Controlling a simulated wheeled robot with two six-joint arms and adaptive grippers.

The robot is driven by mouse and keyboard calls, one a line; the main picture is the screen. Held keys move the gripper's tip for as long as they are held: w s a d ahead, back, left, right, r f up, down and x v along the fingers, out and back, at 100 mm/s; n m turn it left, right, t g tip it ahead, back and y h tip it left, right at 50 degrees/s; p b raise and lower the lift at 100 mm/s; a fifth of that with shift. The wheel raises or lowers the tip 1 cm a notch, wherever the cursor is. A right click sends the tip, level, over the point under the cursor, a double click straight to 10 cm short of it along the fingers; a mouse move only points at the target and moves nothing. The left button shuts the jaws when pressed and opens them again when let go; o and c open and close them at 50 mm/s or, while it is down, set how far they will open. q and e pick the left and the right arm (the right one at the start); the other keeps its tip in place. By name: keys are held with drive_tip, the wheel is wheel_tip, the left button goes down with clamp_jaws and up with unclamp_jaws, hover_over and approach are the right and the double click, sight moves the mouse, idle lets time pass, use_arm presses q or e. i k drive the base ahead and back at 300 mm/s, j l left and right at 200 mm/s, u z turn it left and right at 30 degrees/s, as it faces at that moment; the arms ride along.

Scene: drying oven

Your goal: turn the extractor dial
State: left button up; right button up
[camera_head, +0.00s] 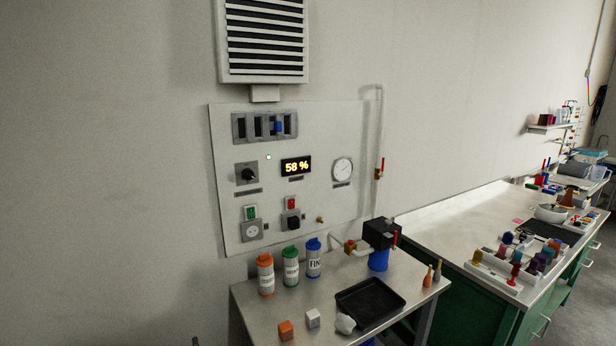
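A light wall panel (225,205) hangs below a louvred vent (265,75). A black rotary dial (247,175) on a grey square plate sits at the panel's left. A second black knob (293,222) sits lower, below a red button (291,202). The labels are too small to read, so I cannot tell which one is the extractor dial. A display (296,167) reads 58 %. A round gauge (342,170) is to its right. Neither of my grippers is in view.
A metal table (245,303) below the panel holds orange, green and blue-capped bottles (290,266), a black tray (369,303), small blocks and a black-and-blue device (380,235). A pipe (380,130) runs down the panel's right side. A cluttered green bench (460,290) stands at right.

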sight(248, 175)
drive_tip(key=i+u, duration=0.65)
drive_tip(key=u, duration=0.25)
